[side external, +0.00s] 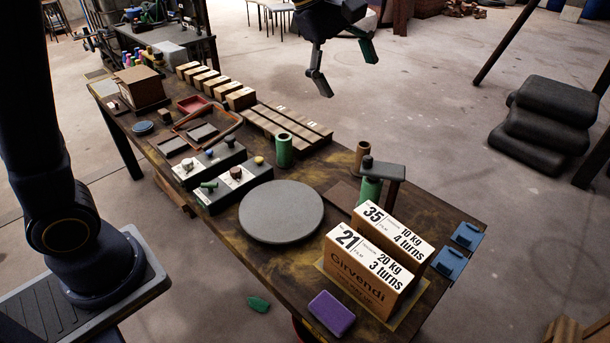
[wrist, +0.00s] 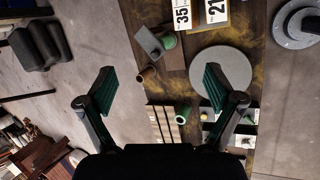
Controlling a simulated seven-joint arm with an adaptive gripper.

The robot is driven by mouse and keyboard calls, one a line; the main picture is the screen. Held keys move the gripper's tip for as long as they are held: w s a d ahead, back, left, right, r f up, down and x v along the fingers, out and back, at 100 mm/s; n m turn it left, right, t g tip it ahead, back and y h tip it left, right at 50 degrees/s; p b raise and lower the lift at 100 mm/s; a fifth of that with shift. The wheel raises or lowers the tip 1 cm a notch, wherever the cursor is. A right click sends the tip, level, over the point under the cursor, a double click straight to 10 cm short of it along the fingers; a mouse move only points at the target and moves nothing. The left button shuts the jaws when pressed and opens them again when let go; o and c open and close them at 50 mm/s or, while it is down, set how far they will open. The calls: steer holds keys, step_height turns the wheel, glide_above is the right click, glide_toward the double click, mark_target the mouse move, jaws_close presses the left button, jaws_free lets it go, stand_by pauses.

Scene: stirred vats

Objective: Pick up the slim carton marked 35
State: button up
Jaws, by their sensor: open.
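The slim carton marked 35 (side external: 398,231) stands upright at the near right end of the table, its white top reading 35, 10 kg, 4 turns. The carton marked 21 (side external: 365,277) stands beside it on the near side, reading 20 kg, 3 turns. In the wrist view the carton marked 35 (wrist: 182,15) shows at the top edge, left of the carton marked 21 (wrist: 213,12); both are cut off. My gripper (side external: 345,68) is open and empty, high above the table's far side and well apart from both cartons. Its two spread fingers also show in the wrist view (wrist: 160,90).
A grey round disc (side external: 281,212) lies left of the cartons. A green cylinder (side external: 370,191) and a raised dark plate (side external: 383,171) stand just behind carton 35. Blue clips (side external: 467,236) sit at the table's right edge. A purple block (side external: 331,313) lies in front.

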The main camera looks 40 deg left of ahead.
steer(key=w+d+f+n+g, duration=0.2)
steer(key=w+d+f, duration=0.3)
steer(key=f, duration=0.4)
steer(key=g+h, duration=0.1)
steer(key=g, duration=0.1)
glide_toward(393, 227)
steer(key=x, duration=0.7)
steer(key=shift+d+f, duration=0.1)
steer(key=shift+f, duration=0.1)
steer(key=shift+s+x, duration=0.15)
steer(key=shift+x, duration=1.35)
steer(key=shift+s+x, duration=0.15)
steer(key=shift+x, duration=1.35)
steer(key=shift+r, duration=0.1)
jaws_close()
